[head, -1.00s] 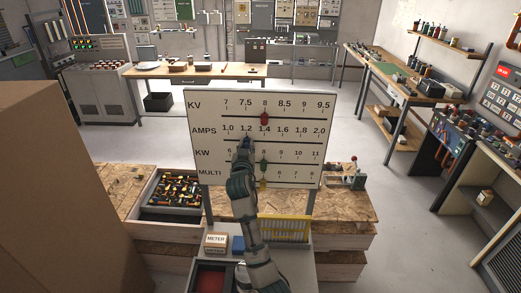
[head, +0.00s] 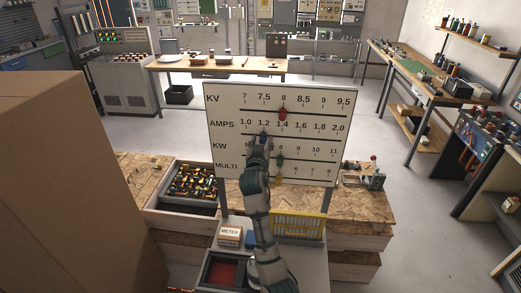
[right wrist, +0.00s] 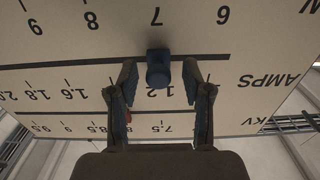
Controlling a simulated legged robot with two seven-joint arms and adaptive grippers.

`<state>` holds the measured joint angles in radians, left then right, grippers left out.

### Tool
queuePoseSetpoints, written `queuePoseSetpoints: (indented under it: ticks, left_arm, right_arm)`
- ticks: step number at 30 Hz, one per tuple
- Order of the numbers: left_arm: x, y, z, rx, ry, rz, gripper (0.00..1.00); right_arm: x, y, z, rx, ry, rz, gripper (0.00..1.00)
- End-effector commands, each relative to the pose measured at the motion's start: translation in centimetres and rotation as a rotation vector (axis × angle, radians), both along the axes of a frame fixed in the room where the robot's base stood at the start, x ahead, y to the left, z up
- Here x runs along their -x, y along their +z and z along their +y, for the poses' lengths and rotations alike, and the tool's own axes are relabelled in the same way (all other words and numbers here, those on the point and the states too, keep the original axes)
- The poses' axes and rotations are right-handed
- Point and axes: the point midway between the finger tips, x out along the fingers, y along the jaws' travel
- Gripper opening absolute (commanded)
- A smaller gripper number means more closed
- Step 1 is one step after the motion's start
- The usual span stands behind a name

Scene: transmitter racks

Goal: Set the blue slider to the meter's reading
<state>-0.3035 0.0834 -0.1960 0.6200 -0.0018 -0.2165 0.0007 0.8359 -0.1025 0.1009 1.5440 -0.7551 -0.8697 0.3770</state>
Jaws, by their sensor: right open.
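A white board (head: 330,95) with KV, AMPS, KW and MULTI scales stands ahead. The blue slider (head: 263,134) sits on the AMPS row at about 1.2; it also shows in the right wrist view (right wrist: 158,68), where the board appears upside down. My right gripper (head: 262,142) is at the slider. In the right wrist view its open fingers (right wrist: 160,80) stand one on each side of the slider, with small gaps visible. A box labelled METER (head: 229,232) sits below the board; no reading can be made out. My left gripper is out of view.
A red slider (head: 283,113) sits on KV near 8, a green slider (head: 280,158) on KW near 8, and a yellow slider (head: 279,181) on MULTI, partly behind my arm. A large brown box (head: 80,190) fills the left side. A yellow rack (head: 298,225) stands below the board.

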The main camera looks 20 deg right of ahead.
Motion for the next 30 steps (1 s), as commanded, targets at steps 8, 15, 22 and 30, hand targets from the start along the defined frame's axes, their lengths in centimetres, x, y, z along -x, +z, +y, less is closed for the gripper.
queuePoseSetpoints:
  ticks: [8,15,22,30]
  left_arm:
    - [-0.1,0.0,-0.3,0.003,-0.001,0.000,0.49]
    - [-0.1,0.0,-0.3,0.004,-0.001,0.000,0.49]
    - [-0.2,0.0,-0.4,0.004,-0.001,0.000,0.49]
    - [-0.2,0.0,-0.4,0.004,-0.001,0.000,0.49]
  right_arm:
    - [4.7,-0.4,3.1,-0.005,0.002,0.004,0.49]
    - [8.1,-0.5,5.1,-0.005,0.001,0.005,0.49]
    - [9.0,-0.5,5.6,-0.003,-0.001,0.009,0.49]
    - [9.0,-0.5,5.6,-0.003,-0.001,0.007,0.49]
